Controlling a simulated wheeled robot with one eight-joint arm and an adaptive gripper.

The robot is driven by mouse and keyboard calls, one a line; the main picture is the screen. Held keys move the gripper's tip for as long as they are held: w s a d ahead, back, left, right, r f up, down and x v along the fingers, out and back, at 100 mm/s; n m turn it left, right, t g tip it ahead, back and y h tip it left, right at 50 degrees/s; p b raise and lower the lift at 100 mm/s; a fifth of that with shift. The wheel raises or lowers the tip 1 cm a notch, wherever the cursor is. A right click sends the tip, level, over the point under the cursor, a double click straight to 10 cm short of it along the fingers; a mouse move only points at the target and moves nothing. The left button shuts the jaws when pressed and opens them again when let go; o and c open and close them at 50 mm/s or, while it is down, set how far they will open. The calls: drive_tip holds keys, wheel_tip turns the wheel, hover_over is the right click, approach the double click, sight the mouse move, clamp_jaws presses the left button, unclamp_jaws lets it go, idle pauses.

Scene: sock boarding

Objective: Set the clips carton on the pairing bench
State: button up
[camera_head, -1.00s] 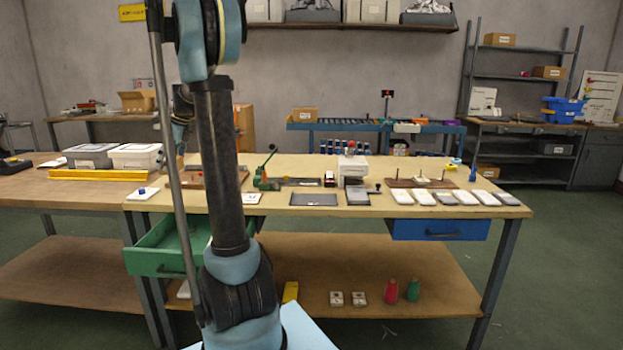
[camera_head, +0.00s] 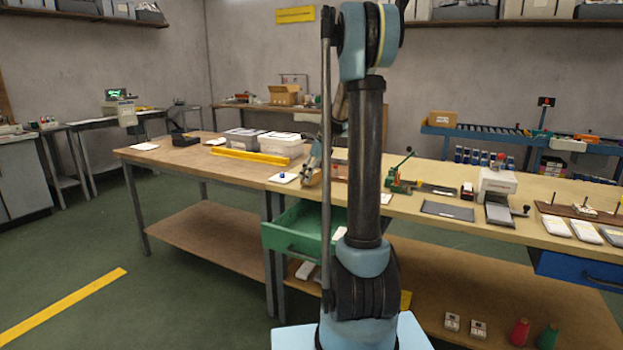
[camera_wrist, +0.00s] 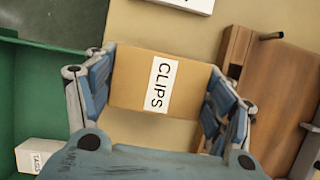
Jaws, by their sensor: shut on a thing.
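The clips carton (camera_wrist: 140,82) is a brown box with a white CLIPS label. In the wrist view it sits between the fingers of my gripper (camera_wrist: 160,90), which is shut on it. The light-topped bench (camera_wrist: 165,130) shows below the carton; I cannot tell whether they touch. In the head view my gripper (camera_head: 313,160) is over the left end of this bench (camera_head: 440,204), partly hidden behind my arm. I cannot tell from the pictures which bench is named the pairing bench.
An open green drawer (camera_head: 297,236) juts from the bench front; a TAGS box (camera_wrist: 38,155) lies in it. A wooden board (camera_wrist: 275,95) is right of the carton. A brown-topped bench (camera_head: 180,152) with grey bins (camera_head: 283,145) and a yellow bar (camera_head: 250,156) adjoins on the left.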

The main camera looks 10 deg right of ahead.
drive_tip(key=shift+f, duration=0.55)
drive_tip(key=o, duration=1.2)
drive_tip(key=v, duration=1.2)
drive_tip(key=shift+a+r, duration=0.1)
